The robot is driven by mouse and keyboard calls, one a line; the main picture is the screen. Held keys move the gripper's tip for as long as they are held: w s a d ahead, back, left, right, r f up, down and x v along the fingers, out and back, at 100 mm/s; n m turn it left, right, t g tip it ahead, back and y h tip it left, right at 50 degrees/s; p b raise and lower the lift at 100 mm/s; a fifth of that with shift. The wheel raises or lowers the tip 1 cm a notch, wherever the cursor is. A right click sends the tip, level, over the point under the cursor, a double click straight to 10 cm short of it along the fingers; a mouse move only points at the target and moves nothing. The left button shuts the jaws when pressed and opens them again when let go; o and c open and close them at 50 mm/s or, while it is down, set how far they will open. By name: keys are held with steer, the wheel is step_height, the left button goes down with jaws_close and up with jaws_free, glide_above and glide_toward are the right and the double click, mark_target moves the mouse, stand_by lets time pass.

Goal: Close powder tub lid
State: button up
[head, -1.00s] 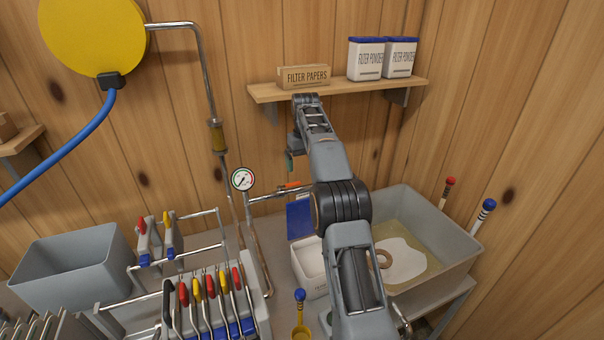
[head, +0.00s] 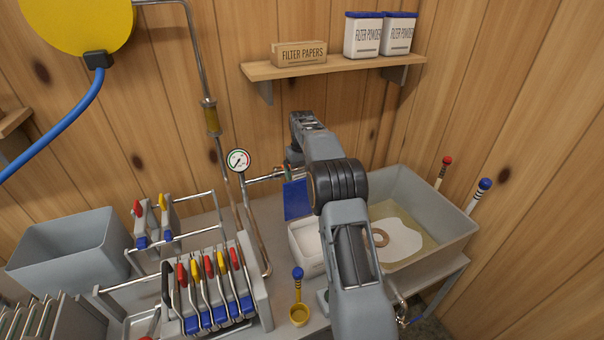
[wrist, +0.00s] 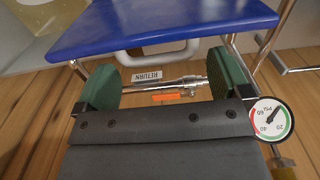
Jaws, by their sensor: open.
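The white powder tub (head: 306,240) stands on the bench, partly hidden behind my arm. Its blue lid (head: 296,200) is open, standing up at the tub's back side. In the wrist view the blue lid (wrist: 165,25) fills the top, with a pale handle-like loop (wrist: 155,54) under its edge. My gripper (wrist: 165,80) is open, with its two green-padded fingers apart and nothing held between them. The fingertips are close to the lid's edge; I cannot tell whether they touch it. In the head view the fingers are hidden by my arm.
A pressure gauge (head: 238,161) and pipe stand left of the lid; an orange valve handle (wrist: 172,96) and pipe labelled RETURN lie behind my fingers. A grey basin (head: 445,235) is right of the tub.

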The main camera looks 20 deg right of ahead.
steer(key=shift+f, duration=0.45)
steer(key=shift+c, duration=0.3)
steer(key=c, duration=0.9)
steer(key=shift+f, duration=0.1)
